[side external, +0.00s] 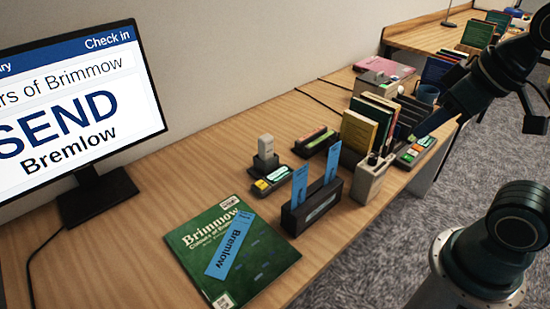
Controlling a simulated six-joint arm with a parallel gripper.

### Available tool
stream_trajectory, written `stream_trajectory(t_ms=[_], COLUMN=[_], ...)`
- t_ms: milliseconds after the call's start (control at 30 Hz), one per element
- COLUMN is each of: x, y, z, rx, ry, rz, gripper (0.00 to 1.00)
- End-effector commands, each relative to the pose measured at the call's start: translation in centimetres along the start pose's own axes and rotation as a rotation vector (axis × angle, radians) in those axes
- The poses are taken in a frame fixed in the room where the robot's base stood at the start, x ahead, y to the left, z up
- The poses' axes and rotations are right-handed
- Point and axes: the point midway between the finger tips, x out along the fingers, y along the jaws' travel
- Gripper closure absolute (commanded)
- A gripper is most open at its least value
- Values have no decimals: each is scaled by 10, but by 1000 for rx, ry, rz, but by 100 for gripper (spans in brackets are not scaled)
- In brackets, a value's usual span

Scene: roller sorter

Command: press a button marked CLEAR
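A dark button panel (415,152) with several coloured buttons, green, orange and red among them, sits near the right edge of the desk. Another small panel (270,180) with yellow, orange and green keys lies in front of a pale upright device. Lettering on both panels is too small to read, so I cannot tell which button is marked CLEAR. My gripper (424,129) reaches down from the upper right and ends just above or behind the right-hand panel. Whether it touches the panel cannot be told. Its fingers are too small and dark to show open or shut.
A monitor (75,110) reading "SEND Bremlow" stands at left. A green book (233,250) with a blue slip (230,247) lies in front. A dark slip holder (318,207), a grey device (370,182) and a rack of books (358,132) stand nearby. Bare desk lies front left.

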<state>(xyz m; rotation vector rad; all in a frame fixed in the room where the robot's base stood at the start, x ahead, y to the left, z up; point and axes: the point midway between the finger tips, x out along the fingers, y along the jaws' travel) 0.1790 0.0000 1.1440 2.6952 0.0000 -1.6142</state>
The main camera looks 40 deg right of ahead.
Motion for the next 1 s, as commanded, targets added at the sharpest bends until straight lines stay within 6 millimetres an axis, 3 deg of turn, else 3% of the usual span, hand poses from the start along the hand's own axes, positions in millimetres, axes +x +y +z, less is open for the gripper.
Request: stream_trajectory(t_ms=[233, 400, 1000], x=[0, 0, 0], y=[0, 0, 0], z=[0, 0, 0], rx=[0, 0, 0], ry=[0, 0, 0], rz=[0, 0, 0], gripper=[74, 100, 100])
